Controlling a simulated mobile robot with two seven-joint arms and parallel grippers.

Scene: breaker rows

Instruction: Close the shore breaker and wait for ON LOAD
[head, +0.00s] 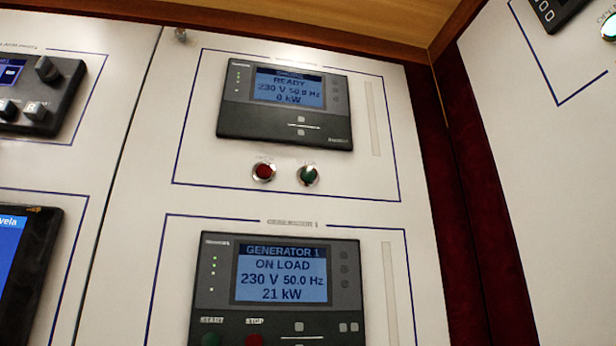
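The upper display unit (284,107) in the middle panel reads READY, 230 V, 50.0 Hz, 0 kW. Its title line is too blurred to read, so I cannot tell from the words that it is the shore unit. Below it are a red round button (264,172) and a green round control (308,175), with labels too small to read. Neither of my grippers is in view.
Below, the GENERATOR 1 unit (278,290) reads ON LOAD, 230 V, 50.0 Hz, 21 kW. A knobbed controller (42,95) and a dark-framed screen (25,265) are at left. Another white panel (560,180) stands at right beyond a dark red strip (462,200).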

